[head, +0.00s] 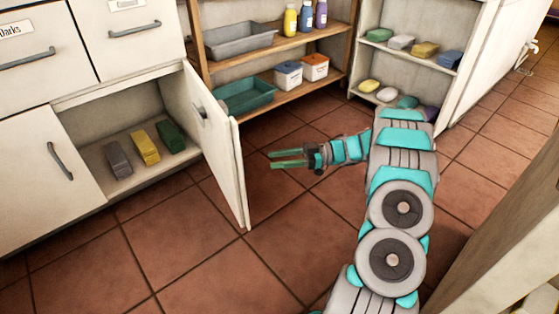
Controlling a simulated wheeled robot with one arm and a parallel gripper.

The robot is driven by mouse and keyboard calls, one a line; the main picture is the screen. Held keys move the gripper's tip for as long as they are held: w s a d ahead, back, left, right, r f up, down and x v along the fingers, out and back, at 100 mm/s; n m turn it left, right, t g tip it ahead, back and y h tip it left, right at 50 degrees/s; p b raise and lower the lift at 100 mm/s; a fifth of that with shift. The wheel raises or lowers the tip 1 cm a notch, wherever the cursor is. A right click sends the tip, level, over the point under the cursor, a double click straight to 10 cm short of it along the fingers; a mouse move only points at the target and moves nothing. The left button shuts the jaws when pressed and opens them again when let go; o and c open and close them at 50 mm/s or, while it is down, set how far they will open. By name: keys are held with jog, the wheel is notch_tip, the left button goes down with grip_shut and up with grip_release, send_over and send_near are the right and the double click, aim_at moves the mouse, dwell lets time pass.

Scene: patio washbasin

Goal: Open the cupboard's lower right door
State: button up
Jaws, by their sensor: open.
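The cupboard (45,107) is white and stands at the left. Inside the opening, grey, yellow and green blocks (144,147) sit on the cupboard floor. The lower left door (43,170) is shut. My gripper (272,158) is open and empty, to the right of the open door and apart from it, with its green fingers pointing left.
A wooden shelf (292,42) with bottles, tubs and trays stands behind the door. A white shelf unit (480,50) with coloured bars and soaps stands at the back right. A pale panel edge (500,255) is at the lower right. The tiled floor (215,270) in front is clear.

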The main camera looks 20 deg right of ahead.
jog(key=shift+s+a, duration=0.1)
jog(key=shift+s, duration=0.3)
